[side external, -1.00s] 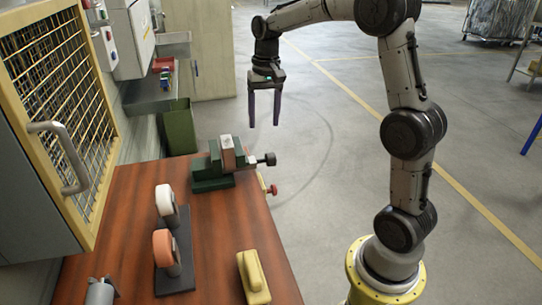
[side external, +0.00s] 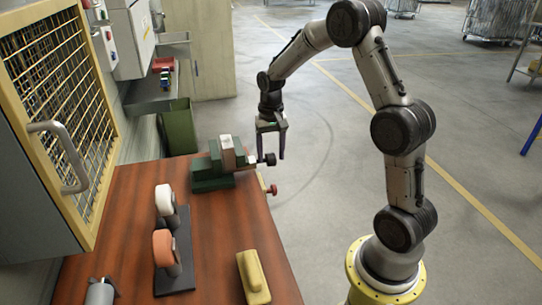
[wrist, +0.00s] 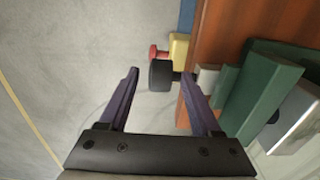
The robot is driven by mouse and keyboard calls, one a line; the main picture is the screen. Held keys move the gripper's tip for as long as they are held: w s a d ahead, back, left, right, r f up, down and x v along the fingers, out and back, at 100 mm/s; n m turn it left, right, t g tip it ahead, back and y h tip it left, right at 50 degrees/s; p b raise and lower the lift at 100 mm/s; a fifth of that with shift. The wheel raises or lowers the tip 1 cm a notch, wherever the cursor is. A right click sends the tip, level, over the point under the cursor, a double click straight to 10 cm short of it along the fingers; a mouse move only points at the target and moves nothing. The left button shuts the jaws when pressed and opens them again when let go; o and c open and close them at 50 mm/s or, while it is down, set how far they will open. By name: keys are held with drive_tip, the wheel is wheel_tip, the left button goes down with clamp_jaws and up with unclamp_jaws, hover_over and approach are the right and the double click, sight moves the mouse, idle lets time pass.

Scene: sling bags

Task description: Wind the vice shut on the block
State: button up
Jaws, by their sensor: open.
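The green vice (side external: 212,170) sits at the far edge of the wooden bench. A block (side external: 228,153), brownish with a pale side, stands in the vice; I cannot tell how tightly the jaws hold it. The vice's black knob (side external: 269,159) sticks out past the bench's right edge and also shows in the wrist view (wrist: 161,74). My gripper (side external: 271,159) is open, pointing down at the knob. In the wrist view the knob lies between and just beyond the two dark fingers (wrist: 165,90). I cannot tell whether a finger touches it.
A red knob (side external: 272,189) on a yellow mount is at the bench edge near the vice. A stand with white and orange rolls (side external: 165,250) and a yellow block (side external: 253,277) are nearer on the bench (side external: 215,235).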

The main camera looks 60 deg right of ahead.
drive_tip(key=shift+f, duration=0.55)
clamp_jaws()
